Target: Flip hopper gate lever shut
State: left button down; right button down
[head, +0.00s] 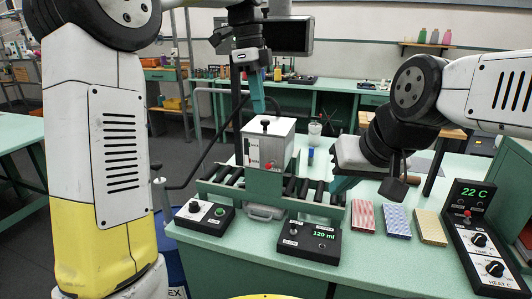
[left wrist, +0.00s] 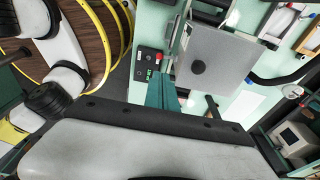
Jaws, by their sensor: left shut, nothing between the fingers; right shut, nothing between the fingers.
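The hopper (head: 281,142) is a pale grey box standing over the roller conveyor, with a black knob (head: 265,124) on its lid. A small red knob (head: 268,166) shows low on its front; it looks like the end of the gate lever, but the lever's arm and position are too small to tell. My left gripper (head: 258,104) is shut and empty, pointing down just above and behind the hopper lid. In the left wrist view, the teal fingers (left wrist: 162,92) are beside the hopper lid (left wrist: 222,55). My right gripper (head: 338,187) is shut and empty, right of the hopper by the conveyor's end, partly hidden by its wrist.
The roller conveyor (head: 316,190) runs under the hopper. Two control boxes, one with dials (head: 204,213) and one reading 120 ml (head: 309,242), stand in front. Red, blue and yellow blocks (head: 397,222) lie at right, beside a 22 C panel (head: 468,196). A blue-capped item (head: 311,157) stands behind.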

aim_at(267, 166)
pick_arm(q)
jog(key=f, duration=0.4)
jog(key=d+f, duration=0.1)
jog(key=f, duration=0.4)
jog(key=d+f, duration=0.1)
jog(key=f, duration=0.3)
jog(key=shift+s+f, duration=0.35)
jog(key=shift+s+a+f+t, duration=0.15)
jog(key=shift+s+f+t, duration=0.1)
jog(key=shift+t, duration=0.25)
jog(key=f+t, duration=0.1)
jog(key=t, duration=0.1)
jog(key=s+f+t+h, duration=0.1)
jog(key=t, duration=0.1)
jog(key=shift+s+a, duration=0.2)
jog(key=shift+r, duration=0.15)
jog(key=shift+r+h, duration=0.3)
jog(key=shift+r, duration=0.3)
jog(key=shift+r, duration=0.1)
